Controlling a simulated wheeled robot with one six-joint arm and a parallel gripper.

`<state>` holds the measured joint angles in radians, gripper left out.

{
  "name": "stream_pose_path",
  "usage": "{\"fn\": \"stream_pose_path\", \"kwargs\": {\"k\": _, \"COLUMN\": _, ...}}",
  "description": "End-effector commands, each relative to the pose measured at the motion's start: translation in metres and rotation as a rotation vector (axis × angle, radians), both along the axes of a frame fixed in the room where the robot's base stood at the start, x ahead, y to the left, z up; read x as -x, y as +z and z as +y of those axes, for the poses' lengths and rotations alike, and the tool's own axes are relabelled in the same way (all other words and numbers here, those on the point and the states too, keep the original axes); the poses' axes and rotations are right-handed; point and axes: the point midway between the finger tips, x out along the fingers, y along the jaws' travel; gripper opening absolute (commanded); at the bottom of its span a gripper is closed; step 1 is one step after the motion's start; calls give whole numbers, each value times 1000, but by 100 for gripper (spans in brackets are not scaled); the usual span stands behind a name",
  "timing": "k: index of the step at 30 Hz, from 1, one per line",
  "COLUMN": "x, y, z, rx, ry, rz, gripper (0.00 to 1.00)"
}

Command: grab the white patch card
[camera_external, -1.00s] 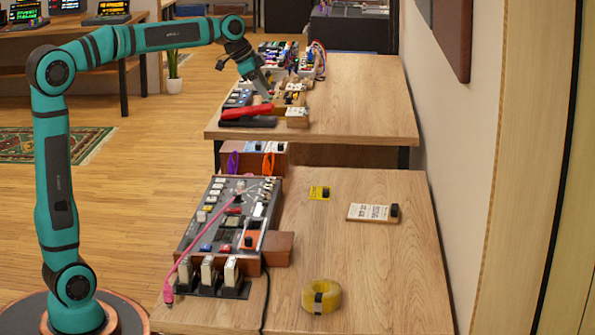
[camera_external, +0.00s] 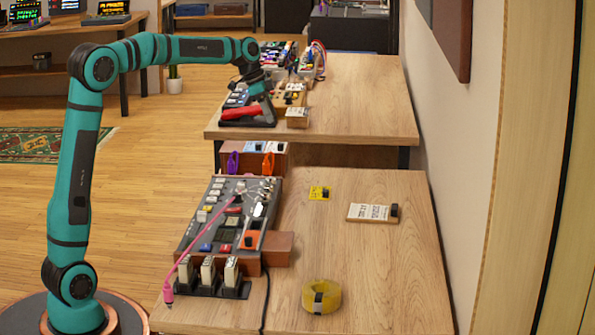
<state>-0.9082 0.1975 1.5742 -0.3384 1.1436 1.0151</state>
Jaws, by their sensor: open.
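A white card with dark print (camera_external: 371,212) lies flat on the near wooden table, right of centre, with a black clip at its right end. It is the likeliest white patch card. My gripper (camera_external: 262,98) is far from it, over the left side of the far table. It points down, open, close above or beside a red-handled tool (camera_external: 240,112). Its fingertips are small and partly hidden among dark objects. A small block with a white label (camera_external: 297,117) sits on the far table, just right of my gripper.
Bins with cables (camera_external: 312,62) stand at the far table's back. The far table's right half is clear.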

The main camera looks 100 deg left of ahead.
Motion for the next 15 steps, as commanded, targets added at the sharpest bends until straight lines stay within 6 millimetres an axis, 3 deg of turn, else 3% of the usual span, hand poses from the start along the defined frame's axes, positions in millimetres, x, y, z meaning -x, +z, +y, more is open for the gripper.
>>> {"fn": "stream_pose_path", "kwargs": {"k": 6, "x": -13, "y": -33, "z": 0, "rx": 1, "ry": 1, "rz": 0, "gripper": 47}}
{"fn": "stream_pose_path", "kwargs": {"k": 15, "x": -18, "y": -48, "z": 0, "rx": 0, "ry": 1, "rz": 0, "gripper": 47}}
